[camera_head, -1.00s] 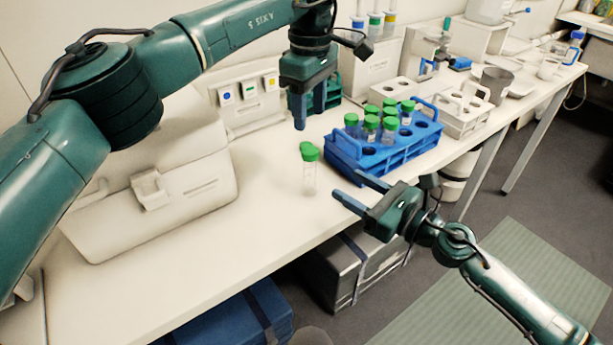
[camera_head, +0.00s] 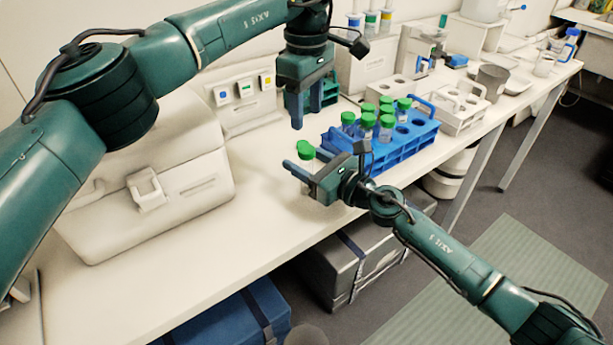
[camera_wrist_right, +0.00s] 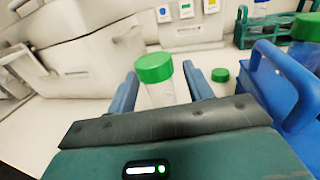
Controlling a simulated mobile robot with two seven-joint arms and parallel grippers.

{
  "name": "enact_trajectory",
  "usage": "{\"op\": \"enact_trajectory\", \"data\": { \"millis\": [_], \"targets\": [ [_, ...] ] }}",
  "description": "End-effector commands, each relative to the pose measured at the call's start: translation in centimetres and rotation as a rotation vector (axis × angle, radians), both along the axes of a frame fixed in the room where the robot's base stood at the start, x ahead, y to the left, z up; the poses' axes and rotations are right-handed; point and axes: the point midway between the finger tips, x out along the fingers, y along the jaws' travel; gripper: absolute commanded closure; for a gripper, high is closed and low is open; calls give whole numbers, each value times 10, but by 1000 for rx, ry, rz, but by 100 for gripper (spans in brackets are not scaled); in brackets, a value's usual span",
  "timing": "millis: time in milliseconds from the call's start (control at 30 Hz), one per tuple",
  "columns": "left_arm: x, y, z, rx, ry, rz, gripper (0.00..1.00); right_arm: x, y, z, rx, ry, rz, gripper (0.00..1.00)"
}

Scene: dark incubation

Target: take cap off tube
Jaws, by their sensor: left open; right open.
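A clear tube with a green cap (camera_head: 306,152) stands upright on the bench. In the right wrist view the capped tube (camera_wrist_right: 154,68) is between my open right gripper's two blue fingers, with gaps visible beside it. In the head view my right gripper (camera_head: 303,158) reaches in from the right around the tube and hides its lower part. My left gripper (camera_head: 307,117) is open and empty, pointing down above and behind the tube. A loose green cap (camera_wrist_right: 221,75) lies on the bench behind and right of the tube.
A blue rack (camera_head: 390,155) with several green-capped tubes stands right of the tube. A pale case (camera_head: 180,195) is at left, and a dark green rack (camera_head: 330,90) is behind my left gripper. The bench front (camera_head: 245,230) is clear.

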Motion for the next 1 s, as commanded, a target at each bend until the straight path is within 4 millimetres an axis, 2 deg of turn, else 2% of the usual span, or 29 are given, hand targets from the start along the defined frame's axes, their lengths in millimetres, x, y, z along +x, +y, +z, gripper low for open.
{"op": "enact_trajectory", "data": {
  "millis": [67,700,1000],
  "targets": [
    [0,0,0,0,0,0,52,0,0,0,0,0,0,49],
    [0,0,0,0,0,0,52,0,0,0,0,0,0,100],
    [0,0,0,0,0,-18,52,0,0,0,0,0,0,100]
  ]
}}
